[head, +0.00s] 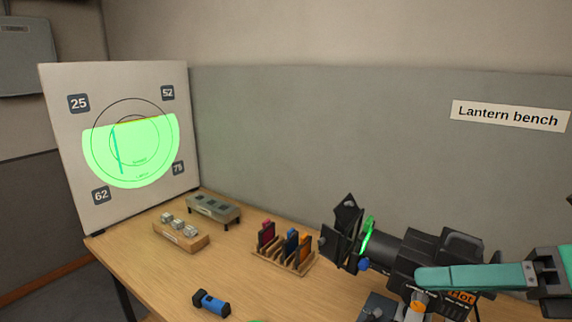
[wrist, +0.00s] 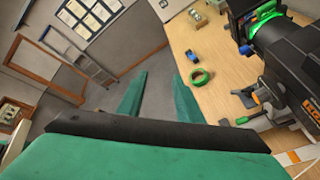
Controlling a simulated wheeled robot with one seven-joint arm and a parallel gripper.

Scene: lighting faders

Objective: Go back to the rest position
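My gripper (head: 425,278) reaches in from the right edge of the head view, with its teal finger in front of the black lantern (head: 405,250). In the wrist view, its two teal fingers (wrist: 160,84) stand apart with nothing between them, only floor and table edge beyond. The lantern also shows at the right of the wrist view (wrist: 285,60), to the right of the fingers. I cannot tell from the head view whether the finger touches the lantern or only overlaps it.
A target board (head: 65,180) with green light stands behind. A green ring (wrist: 201,77) lies near the bench edge.

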